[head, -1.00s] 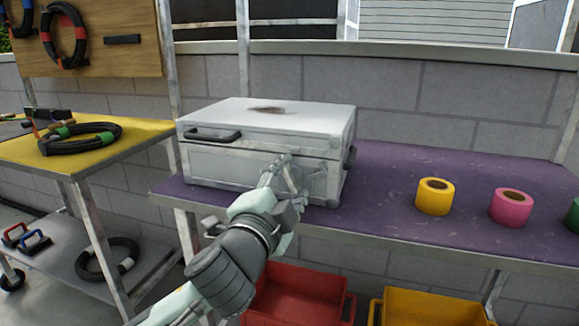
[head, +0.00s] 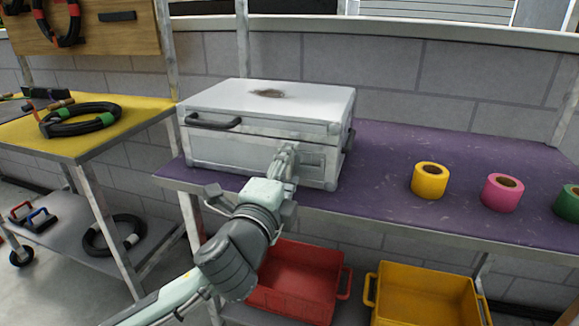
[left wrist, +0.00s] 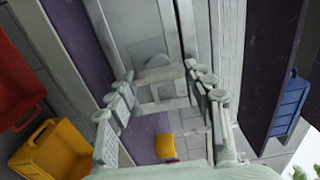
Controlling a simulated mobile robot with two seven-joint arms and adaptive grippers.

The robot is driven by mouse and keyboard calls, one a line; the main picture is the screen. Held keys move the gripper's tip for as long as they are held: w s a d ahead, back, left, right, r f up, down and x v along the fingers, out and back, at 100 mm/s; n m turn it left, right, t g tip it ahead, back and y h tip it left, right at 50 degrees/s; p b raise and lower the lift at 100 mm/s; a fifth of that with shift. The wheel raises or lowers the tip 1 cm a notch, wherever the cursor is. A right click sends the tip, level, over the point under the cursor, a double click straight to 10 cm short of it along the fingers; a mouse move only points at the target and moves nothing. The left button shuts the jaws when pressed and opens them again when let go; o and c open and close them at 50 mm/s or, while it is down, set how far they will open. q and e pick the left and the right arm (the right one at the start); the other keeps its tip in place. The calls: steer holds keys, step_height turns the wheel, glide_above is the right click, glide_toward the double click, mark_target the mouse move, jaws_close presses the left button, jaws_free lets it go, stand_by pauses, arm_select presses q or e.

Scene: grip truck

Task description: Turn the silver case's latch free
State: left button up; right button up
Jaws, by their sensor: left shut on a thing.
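The silver case (head: 230,152) lies closed on the purple tabletop, with a black handle (head: 213,121) on its left part and a brown stain on its lid. My left gripper (head: 288,156) is at the right part of the case's front, around the seam below the lid. In the left wrist view, its two fingers (left wrist: 162,88) stand on either side of the pale latch (left wrist: 160,74), shut on it. The fingers hide most of the latch in the head view, so I cannot tell how far it is turned. My right gripper is out of view.
Yellow (head: 430,181), pink (head: 502,193) and green (head: 571,203) tape rolls stand on the purple table (head: 385,165) at the right. Red (head: 300,285) and yellow (head: 425,295) crates sit below. A yellow-topped cart (head: 125,118) with a black cable coil (head: 80,120) stands left.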

arm_select(q)
steer(key=o, duration=1.1)
steer(key=shift+o, duration=0.2)
steer(key=v, duration=1.2)
steer(key=x, duration=1.2)
